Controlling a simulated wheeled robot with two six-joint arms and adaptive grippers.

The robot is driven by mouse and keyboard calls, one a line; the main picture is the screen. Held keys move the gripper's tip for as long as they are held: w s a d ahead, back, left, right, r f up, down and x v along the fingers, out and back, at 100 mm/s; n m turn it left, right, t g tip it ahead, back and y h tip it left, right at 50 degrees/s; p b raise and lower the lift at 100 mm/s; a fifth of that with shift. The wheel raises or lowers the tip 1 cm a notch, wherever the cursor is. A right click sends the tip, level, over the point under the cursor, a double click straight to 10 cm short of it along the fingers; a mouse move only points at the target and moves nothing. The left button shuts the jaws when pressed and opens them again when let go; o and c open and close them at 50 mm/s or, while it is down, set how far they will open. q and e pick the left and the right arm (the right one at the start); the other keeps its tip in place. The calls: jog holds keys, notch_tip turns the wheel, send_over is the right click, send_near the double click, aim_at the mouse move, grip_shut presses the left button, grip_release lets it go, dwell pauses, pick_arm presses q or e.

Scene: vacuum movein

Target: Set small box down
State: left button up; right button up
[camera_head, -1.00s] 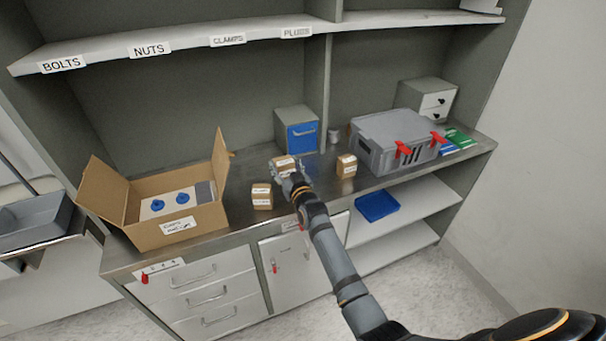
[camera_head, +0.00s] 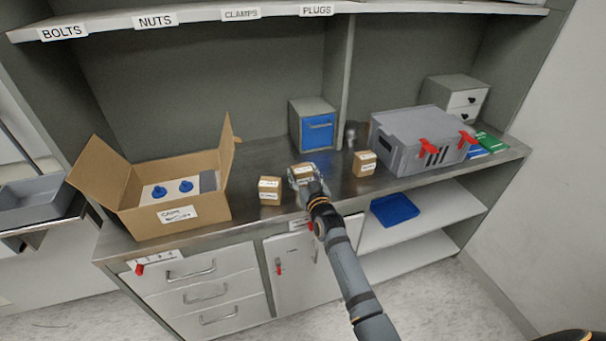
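A small brown cardboard box (camera_head: 302,169) with a white label is between the fingers of my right gripper (camera_head: 304,176), above or on the metal counter (camera_head: 335,190). The gripper appears shut on it; its fingers partly hide the box, and I cannot tell whether the box's underside touches the counter. Two similar small boxes stand on the counter, one to the left (camera_head: 270,190) and one to the right (camera_head: 364,163), both apart from the gripper. My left gripper is not in view.
A large open carton (camera_head: 150,220) with blue round parts stands on the left. A blue-fronted cabinet (camera_head: 313,125) is behind the gripper. A grey case (camera_head: 415,140) with red latches stands on the right. A blue tray (camera_head: 395,209) lies on the shelf below.

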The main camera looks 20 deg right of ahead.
jog(key=o, duration=0.5)
jog(key=shift+f, duration=0.1)
jog(key=shift+c, duration=0.2)
jog(key=shift+r, duration=0.2)
jog(key=shift+s+f, duration=0.15)
jog(key=shift+s, duration=0.15)
jog(key=s+b, duration=0.1)
jog(key=s, duration=1)
jog(key=shift+s+d, duration=0.15)
jog(key=shift+s, duration=0.05)
